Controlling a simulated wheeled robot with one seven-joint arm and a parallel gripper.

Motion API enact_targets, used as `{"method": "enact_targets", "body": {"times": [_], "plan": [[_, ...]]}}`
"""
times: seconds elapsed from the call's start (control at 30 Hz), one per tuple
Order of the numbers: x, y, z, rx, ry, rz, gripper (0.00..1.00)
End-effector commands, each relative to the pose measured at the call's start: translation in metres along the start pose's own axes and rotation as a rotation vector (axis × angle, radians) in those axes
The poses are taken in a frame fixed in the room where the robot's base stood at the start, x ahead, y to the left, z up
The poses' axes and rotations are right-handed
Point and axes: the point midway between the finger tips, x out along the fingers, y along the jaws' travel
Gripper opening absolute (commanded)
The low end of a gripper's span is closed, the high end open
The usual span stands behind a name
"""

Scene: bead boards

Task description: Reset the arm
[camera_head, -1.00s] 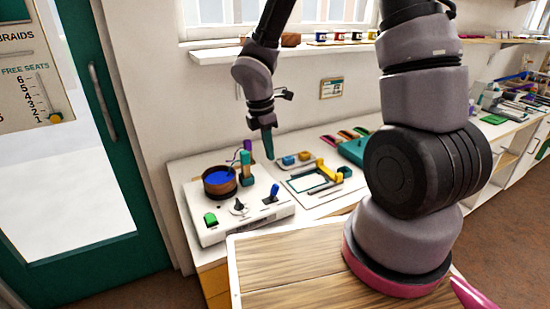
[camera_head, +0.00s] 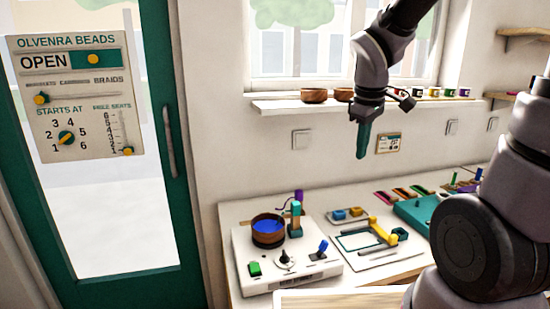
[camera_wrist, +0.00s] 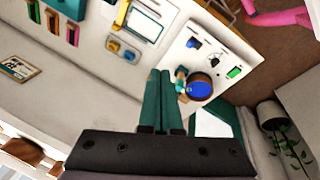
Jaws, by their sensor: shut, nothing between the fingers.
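My gripper (camera_head: 363,140) hangs in the air in front of the wall below the window sill, its teal fingers pointing down. In the wrist view the two fingers (camera_wrist: 161,98) lie together, shut with nothing between them. My gripper is apart from everything on the counter. Below it and to the left stands a white bead machine (camera_head: 292,272) with a brown bowl of blue beads (camera_head: 268,230), a green button, a dark knob and a blue lever. Below it to the right lies a white board (camera_head: 366,242) with a yellow clamp-like part.
A teal door (camera_head: 155,130) with an OLVENRA BEADS sign (camera_head: 68,97) is at the left. A sill (camera_head: 330,106) with bowls and small pots runs above the counter. A teal tray (camera_head: 420,215) lies at the right. The air around my gripper looks clear.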

Motion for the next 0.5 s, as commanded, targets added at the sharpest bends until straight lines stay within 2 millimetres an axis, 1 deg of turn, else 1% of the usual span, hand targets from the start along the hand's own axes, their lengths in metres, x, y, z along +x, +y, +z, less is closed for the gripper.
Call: {"method": "enact_targets", "body": {"times": [0.03, 0.2, 0.3, 0.4, 0.5], "plan": [[-0.02, 0.005, 0.007, 0.122, 0.043, 0.01, 0.0], [-0.074, 0.01, 0.033, 0.547, 0.187, -0.021, 0.0], [-0.101, 0.008, 0.047, 0.763, 0.273, -0.066, 0.0], [-0.121, 0.005, 0.057, 0.927, 0.343, -0.116, 0.0], [-0.134, 0.002, 0.064, 1.032, 0.39, -0.156, 0.0]]}}
